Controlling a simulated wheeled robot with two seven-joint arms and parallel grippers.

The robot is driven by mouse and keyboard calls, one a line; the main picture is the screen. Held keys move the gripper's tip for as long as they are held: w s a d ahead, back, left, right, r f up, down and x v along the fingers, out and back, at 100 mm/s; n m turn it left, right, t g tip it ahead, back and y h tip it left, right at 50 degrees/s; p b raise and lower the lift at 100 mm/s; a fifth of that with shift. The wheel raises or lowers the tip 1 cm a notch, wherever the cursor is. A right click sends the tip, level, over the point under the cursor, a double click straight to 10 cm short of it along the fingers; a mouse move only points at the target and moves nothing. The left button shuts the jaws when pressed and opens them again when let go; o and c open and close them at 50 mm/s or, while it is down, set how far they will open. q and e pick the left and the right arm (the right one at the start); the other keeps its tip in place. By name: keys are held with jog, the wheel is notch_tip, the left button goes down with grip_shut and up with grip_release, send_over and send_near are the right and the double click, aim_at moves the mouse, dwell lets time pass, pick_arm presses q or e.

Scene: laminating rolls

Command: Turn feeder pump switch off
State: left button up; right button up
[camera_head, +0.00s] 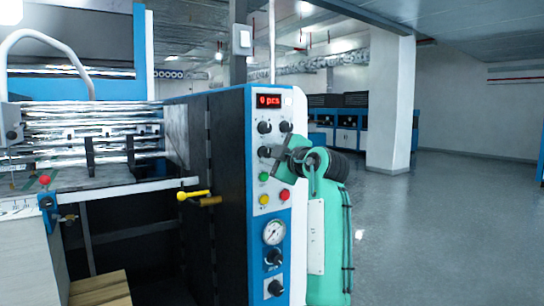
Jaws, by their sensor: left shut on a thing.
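The blue and white control panel (270,220) stands upright at the middle of the view. Black rotary switches sit on its upper part: one at upper left (264,127), one at upper right (285,126) and one at lower left (264,152). Their labels are too small to read, so I cannot tell which is the feeder pump switch. My left gripper (284,162) is at the panel, right of the lower left switch. It is shut on a switch that its fingers mostly hide. My right gripper is out of view.
A red display (269,100) tops the panel. Green, yellow and red buttons and a pressure gauge (274,232) sit below the switches. A yellow-handled lever (194,195) juts out at left. The grey floor (450,230) at right is clear around a white pillar (390,100).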

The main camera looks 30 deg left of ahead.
pick_arm(q)
jog(key=o, duration=1)
jog(key=shift+d, duration=0.2)
jog(key=b+v, duration=0.1)
jog(key=v, duration=1.2)
jog(key=shift+s+d+b, duration=0.2)
jog(key=shift+b, duration=0.15)
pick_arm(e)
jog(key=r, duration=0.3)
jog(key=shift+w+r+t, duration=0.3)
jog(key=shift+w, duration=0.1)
pick_arm(q)
jog(key=shift+f, duration=0.1)
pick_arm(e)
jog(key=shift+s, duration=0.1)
